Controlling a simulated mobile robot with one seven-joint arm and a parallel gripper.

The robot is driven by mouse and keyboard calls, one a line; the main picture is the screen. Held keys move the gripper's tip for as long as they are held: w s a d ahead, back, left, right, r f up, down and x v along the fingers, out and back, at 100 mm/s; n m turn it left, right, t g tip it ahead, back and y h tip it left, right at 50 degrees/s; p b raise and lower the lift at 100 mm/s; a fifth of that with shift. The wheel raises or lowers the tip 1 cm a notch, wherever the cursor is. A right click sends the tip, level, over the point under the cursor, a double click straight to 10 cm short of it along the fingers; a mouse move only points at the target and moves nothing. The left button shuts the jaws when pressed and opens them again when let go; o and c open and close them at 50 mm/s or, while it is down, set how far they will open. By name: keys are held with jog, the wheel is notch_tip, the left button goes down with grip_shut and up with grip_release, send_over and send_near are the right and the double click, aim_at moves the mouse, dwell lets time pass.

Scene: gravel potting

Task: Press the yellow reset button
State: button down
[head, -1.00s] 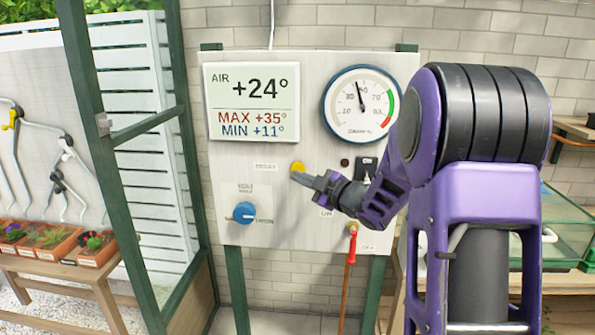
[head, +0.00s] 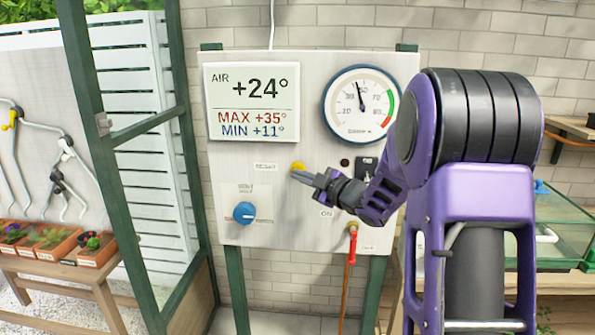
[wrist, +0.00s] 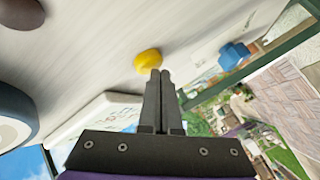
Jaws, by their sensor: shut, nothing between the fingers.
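The yellow reset button (head: 298,166) sits on the pale panel (head: 225,160), below the display and left of the small dark round part. In the wrist view the yellow button (wrist: 148,60) shows just beyond my fingertips. My gripper (head: 297,175) is shut and empty, with its tips at the lower edge of the button in the head view. In the wrist view my gripper (wrist: 158,74) overlaps the button's lower right edge. I cannot tell whether the tips touch it.
The panel also bears a display (head: 252,102), a round dial gauge (head: 361,104), a blue knob (head: 244,212), a dark switch (head: 367,168) and a red-handled tap (head: 352,245). A green post (head: 110,150) stands to the left. A glass tank (head: 560,230) is at the right.

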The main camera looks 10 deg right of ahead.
jog(key=shift+w+d, duration=0.15)
jog(key=shift+w, duration=0.25)
dwell(0.3)
jog(key=shift+s+a+b, duration=0.3)
jog(key=shift+s+b, duration=0.1)
jog(key=shift+s, duration=0.55)
jog(key=shift+s+a+b, duration=0.25)
jog(key=shift+s, duration=0.55)
jog(key=shift+s+a+b, duration=0.3)
jog(key=shift+s, duration=0.5)
jog(key=shift+s+a+b, duration=0.25)
jog(key=shift+s, duration=0.55)
